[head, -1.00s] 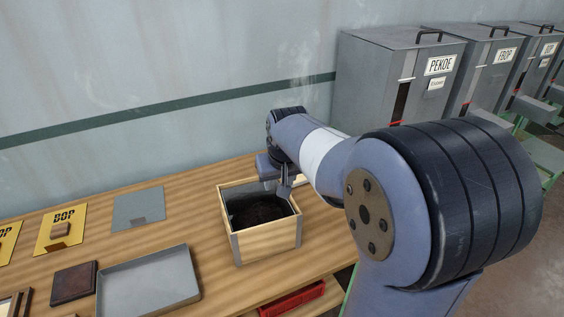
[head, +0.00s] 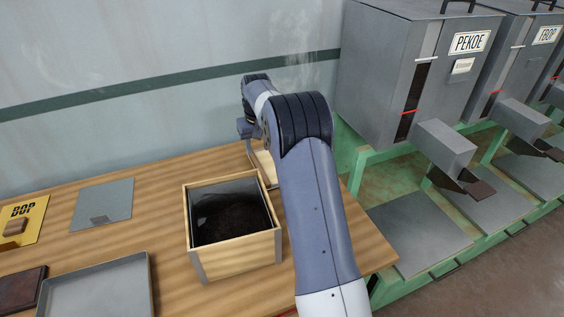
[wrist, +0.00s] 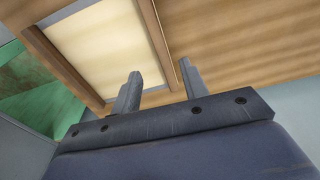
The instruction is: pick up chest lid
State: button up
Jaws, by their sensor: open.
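The chest (head: 235,262) is an open, light wooden box with grey metal corners and dark loose contents, standing on the bench. The chest lid, a pale panel with a brown wooden frame, shows in the wrist view (wrist: 100,45). In the head view a piece of it (head: 264,165) shows behind the chest, mostly hidden by my arm. My gripper (wrist: 160,68) is open and empty. In the wrist view, one frame rail of the lid appears between its two fingers; I cannot tell how far above it they are. In the head view the fingers are hidden.
A grey tray (head: 98,292), a dark brown block (head: 22,288), a grey plate (head: 103,204) and a yellow BOP card (head: 22,217) lie left of the chest. Grey sorter cabinets (head: 415,60) on a green frame stand to the right. A wall runs behind the bench.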

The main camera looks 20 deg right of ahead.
aim_at(257, 164)
jog(key=f, duration=0.5)
jog(key=w+f, duration=0.1)
jog(key=f, duration=0.1)
jog(key=shift+a+f, duration=0.1)
jog(key=shift+f, duration=0.25)
jog(key=shift+s, duration=0.1)
jog(key=shift+c, duration=0.2)
grip_shut()
